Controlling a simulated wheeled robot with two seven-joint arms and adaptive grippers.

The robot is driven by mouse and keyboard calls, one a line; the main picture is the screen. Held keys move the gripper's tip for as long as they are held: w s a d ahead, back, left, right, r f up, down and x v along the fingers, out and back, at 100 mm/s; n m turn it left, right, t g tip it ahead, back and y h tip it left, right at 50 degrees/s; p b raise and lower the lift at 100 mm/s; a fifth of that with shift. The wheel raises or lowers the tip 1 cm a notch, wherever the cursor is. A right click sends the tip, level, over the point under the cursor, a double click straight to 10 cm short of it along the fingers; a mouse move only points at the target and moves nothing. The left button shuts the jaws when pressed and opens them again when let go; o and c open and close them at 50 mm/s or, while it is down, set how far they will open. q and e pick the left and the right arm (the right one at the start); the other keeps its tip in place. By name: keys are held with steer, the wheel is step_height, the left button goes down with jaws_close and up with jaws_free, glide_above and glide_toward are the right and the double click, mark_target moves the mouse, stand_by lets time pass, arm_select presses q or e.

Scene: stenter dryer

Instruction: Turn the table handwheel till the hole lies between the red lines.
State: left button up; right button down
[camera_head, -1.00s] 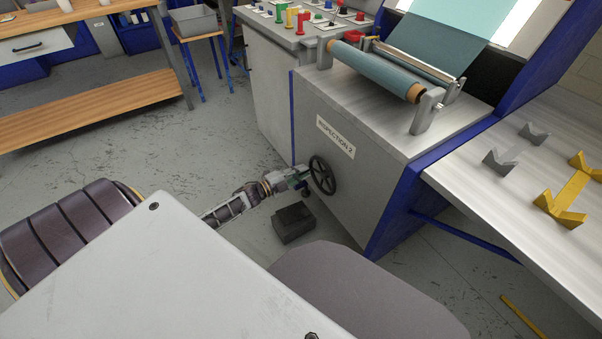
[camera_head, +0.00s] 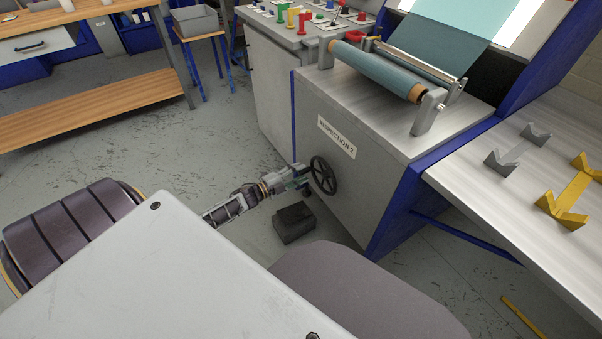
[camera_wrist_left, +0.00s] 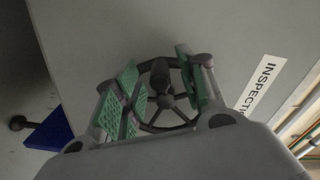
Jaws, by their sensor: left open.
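The dark handwheel (camera_head: 323,176) is mounted on the grey front of the inspection table (camera_head: 330,205), below the "INSPECTION 2" label (camera_head: 336,137). My left gripper (camera_head: 303,178) is at the wheel's left side. In the left wrist view, my left gripper (camera_wrist_left: 158,92) is open, its green-padded fingers on either side of part of the handwheel (camera_wrist_left: 163,102), with a dark knob (camera_wrist_left: 160,68) between them. I cannot tell whether the pads touch it. The hole and the red lines cannot be made out. My right gripper is not in view.
A dark box (camera_head: 293,222) stands on the floor below the handwheel. A steel side table (camera_head: 500,190) with grey and yellow V-shaped rests is at the right.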

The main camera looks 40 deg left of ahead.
arm_select(q)
steer(key=v, duration=1)
steer(key=shift+s+a, duration=0.15)
steer(key=shift+s, duration=0.1)
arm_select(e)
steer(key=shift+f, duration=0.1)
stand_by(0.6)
